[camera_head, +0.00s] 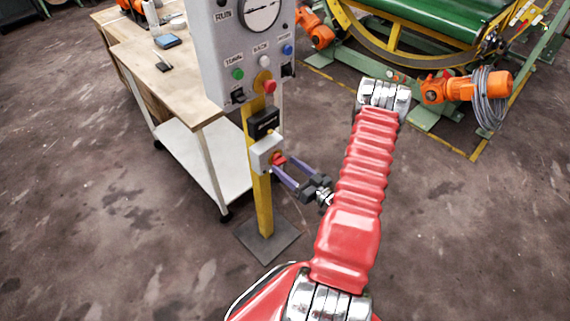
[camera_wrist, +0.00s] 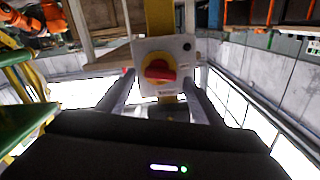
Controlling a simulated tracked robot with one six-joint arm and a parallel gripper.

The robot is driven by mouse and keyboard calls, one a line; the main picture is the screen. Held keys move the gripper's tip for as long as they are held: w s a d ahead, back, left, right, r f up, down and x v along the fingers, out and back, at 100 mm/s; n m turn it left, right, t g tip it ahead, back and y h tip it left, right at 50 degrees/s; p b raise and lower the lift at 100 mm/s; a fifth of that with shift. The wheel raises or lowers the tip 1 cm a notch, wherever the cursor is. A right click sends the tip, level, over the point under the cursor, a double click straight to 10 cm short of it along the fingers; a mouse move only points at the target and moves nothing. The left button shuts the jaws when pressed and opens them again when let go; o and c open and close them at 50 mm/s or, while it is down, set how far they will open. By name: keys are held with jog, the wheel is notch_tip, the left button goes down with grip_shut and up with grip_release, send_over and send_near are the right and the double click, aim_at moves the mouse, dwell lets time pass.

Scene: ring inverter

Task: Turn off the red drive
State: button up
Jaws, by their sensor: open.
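A red rotary switch knob (camera_wrist: 159,71) sits on a yellow disc on a small white box (camera_wrist: 180,48) in the wrist view. In the head view the white box (camera_head: 264,152) is fixed to a yellow post, with the red knob (camera_head: 278,160) on its right side. My gripper (camera_head: 280,172) is open, with its two fingers reaching toward the knob. In the wrist view the fingers of my gripper (camera_wrist: 157,92) stand left and right of the knob, apart from it. The knob looks tilted slightly from horizontal. Whether the fingertips touch the box is unclear.
A grey control panel (camera_head: 235,50) with several buttons stands above the switch on the yellow post (camera_head: 262,205). A wooden workbench (camera_head: 125,50) is behind left. A green and yellow machine (camera_head: 410,25) with orange motors stands at the back right. The floor between is clear.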

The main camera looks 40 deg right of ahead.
aim_at(279, 161)
jog(key=shift+w, duration=1.1)
jog(key=c, duration=1)
jog(key=shift+c, duration=0.2)
jog(key=shift+n, duration=1.6)
jog(key=o, duration=1)
jog(key=shift+a, duration=0.1)
